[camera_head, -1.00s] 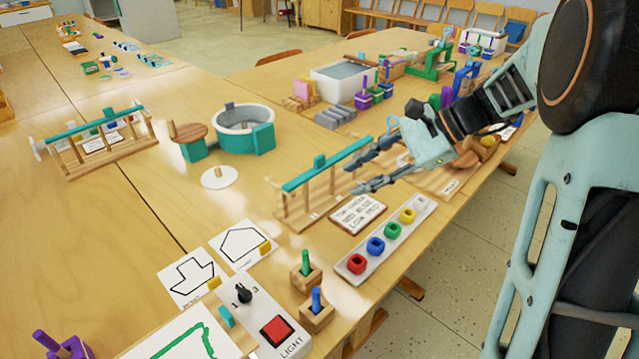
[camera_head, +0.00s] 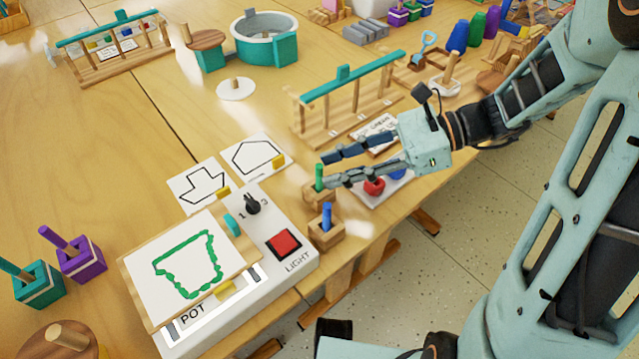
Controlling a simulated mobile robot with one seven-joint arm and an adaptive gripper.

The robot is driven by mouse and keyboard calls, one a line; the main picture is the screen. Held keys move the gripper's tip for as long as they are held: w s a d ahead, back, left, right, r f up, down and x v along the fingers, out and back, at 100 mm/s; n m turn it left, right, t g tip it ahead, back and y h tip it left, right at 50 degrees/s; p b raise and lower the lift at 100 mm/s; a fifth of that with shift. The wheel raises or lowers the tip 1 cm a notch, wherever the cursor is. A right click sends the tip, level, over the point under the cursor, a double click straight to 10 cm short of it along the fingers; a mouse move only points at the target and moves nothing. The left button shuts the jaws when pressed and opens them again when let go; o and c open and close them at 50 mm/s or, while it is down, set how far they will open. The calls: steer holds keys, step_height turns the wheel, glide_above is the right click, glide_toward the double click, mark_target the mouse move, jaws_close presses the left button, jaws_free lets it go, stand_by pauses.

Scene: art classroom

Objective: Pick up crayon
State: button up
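A green crayon (camera_head: 319,177) stands upright in a small wooden block holder (camera_head: 310,196) at the centre of the head view. A blue crayon (camera_head: 326,215) stands in another wooden block (camera_head: 333,238) just in front of it. My gripper (camera_head: 328,169) is open, its two fingers pointing left. The fingertips show right beside the green crayon; I cannot tell whether they touch it or are above it. A purple crayon-like stick (camera_head: 52,238) and a teal one (camera_head: 16,268) lean in coloured blocks at the lower left.
A light box (camera_head: 218,316) with a red button (camera_head: 284,243) and a framed green drawing (camera_head: 187,261) lies left of the blocks. A wooden rack (camera_head: 347,92) stands behind my gripper. A tray (camera_head: 362,201) with coloured rings is partly hidden under it.

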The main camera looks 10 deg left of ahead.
mark_target(319, 175)
steer(key=b+x, duration=0.1)
steer(key=x, duration=0.2)
steer(key=shift+d+f, duration=0.1)
steer(key=shift+f, duration=0.1)
steer(key=shift+s+a, duration=0.1)
steer(key=shift+a, duration=0.35)
steer(key=shift+c, duration=0.4)
jaws_close()
steer(key=shift+r, duration=0.1)
